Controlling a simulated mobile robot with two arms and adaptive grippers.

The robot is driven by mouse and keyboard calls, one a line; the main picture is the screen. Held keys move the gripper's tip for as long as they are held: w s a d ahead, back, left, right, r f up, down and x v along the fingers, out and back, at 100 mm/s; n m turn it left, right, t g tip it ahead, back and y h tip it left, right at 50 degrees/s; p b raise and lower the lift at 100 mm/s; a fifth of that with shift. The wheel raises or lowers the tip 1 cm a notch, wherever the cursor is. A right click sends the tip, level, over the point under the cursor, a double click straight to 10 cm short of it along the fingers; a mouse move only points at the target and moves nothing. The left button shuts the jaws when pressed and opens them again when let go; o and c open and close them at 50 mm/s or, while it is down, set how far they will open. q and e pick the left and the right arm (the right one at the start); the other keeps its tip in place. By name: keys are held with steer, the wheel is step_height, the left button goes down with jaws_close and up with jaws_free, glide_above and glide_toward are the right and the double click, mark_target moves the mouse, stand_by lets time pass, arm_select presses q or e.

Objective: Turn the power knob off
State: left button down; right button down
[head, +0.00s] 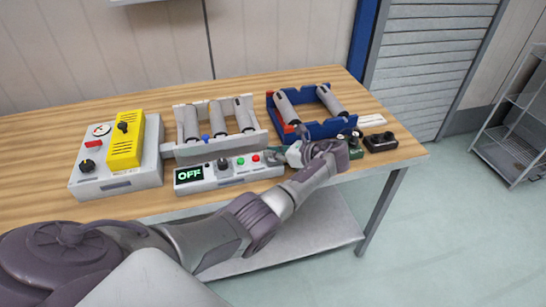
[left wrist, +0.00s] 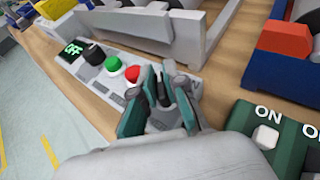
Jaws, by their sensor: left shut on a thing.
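A grey control panel (head: 230,170) stands at the table's front edge, its display (head: 190,174) reading OFF in green. It carries a black knob (head: 223,164), a green button (head: 240,161) and a red button (head: 256,158). In the left wrist view the same black knob (left wrist: 94,53), green button (left wrist: 113,64) and red button (left wrist: 132,74) show in a row. My left gripper (left wrist: 160,88) is down at the panel's end beyond the red button, shut on the power knob, which is mostly hidden between the fingers. My right gripper is not in view.
A grey box with a yellow unit (head: 126,143) stands left. A white rack (head: 181,150) and a blue tray (head: 318,130) hold grey cylinders behind. A green switch box (left wrist: 245,120) marked ON and a black box (head: 381,143) sit close on the right.

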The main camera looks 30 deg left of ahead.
arm_select(q)
steer(key=shift+f+n+g+b, duration=0.1)
steer(key=shift+n+g+b, duration=0.2)
steer(key=shift+g, duration=0.1)
steer(key=c, duration=1.2)
jaws_free()
steer(key=v, duration=1.2)
